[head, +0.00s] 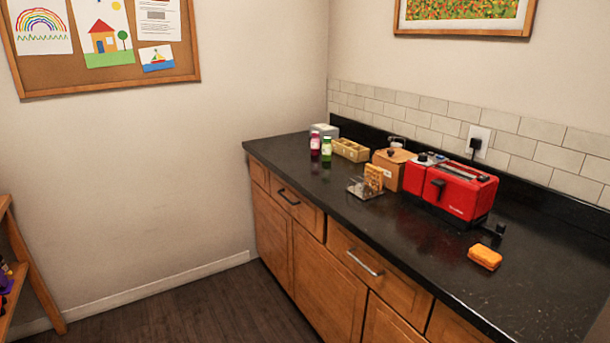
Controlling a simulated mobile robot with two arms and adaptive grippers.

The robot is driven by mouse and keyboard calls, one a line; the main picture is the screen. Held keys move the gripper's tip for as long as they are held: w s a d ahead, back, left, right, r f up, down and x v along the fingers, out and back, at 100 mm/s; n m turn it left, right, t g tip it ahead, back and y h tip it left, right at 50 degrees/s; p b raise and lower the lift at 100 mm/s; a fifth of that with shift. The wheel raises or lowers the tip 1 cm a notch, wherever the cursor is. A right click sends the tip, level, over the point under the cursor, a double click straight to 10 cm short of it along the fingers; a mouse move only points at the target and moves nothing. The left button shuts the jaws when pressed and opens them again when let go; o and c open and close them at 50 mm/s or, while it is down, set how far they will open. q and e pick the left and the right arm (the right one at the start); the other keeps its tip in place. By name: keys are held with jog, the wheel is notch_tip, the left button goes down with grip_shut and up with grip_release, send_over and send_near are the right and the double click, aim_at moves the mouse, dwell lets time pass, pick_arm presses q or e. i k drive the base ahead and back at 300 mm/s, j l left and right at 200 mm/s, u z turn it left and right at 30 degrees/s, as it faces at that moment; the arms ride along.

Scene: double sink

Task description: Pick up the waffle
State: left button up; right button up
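A golden-brown waffle-like piece (373,178) stands upright on a small metal rack (357,190) on the black counter. It is small in the head view, so its grid is hard to make out. The rack stands near the counter's front edge, left of a red toaster (460,190). Neither of my grippers shows in this view.
A brown box (388,168) stands just behind the rack. A wooden divided tray (351,150) and red and green bottles (326,148) are farther left. An orange block (485,258) lies in front of the toaster.

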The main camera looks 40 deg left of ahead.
aim_at(376, 173)
jog(key=u, duration=0.95)
jog(key=l+u, duration=0.2)
jog(key=l, duration=0.9)
jog(key=l+u, duration=0.3)
jog(key=l, duration=0.7)
jog(key=l+u, duration=0.3)
jog(key=l, duration=0.75)
